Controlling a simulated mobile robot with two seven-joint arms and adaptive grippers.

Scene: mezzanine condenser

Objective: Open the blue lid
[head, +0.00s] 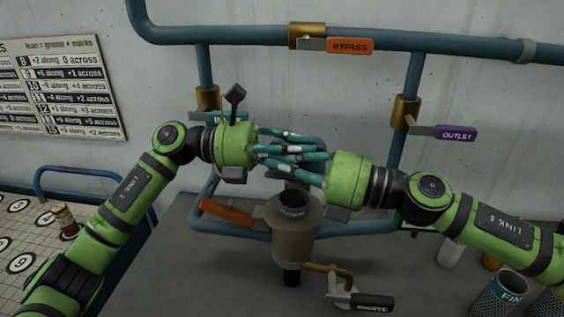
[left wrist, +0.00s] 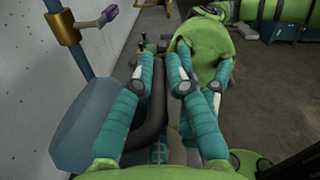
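My left gripper (head: 320,148) reaches in from the left over a grey-brown vessel. My right gripper (head: 263,153) comes from the right, and their teal fingers overlap in the head view. In the left wrist view a slate-blue rounded panel (left wrist: 82,130), perhaps the blue lid, stands beside my left fingers (left wrist: 164,62). A dark curved bar (left wrist: 152,105) runs between these fingers; I cannot tell if they grip it. My right gripper's green body (left wrist: 205,50) is just beyond. In the head view the lid is not clearly seen behind the fingers. The vessel's mouth (head: 293,202) shows dark.
Blue pipes frame the vessel, with an orange BYPASS handle (head: 349,45) above and a purple OUTLET handle (head: 455,132) at right. An orange lever (head: 226,210) sits left of the vessel and a dark-handled valve (head: 370,302) below. A perforated cup (head: 497,292) stands at lower right.

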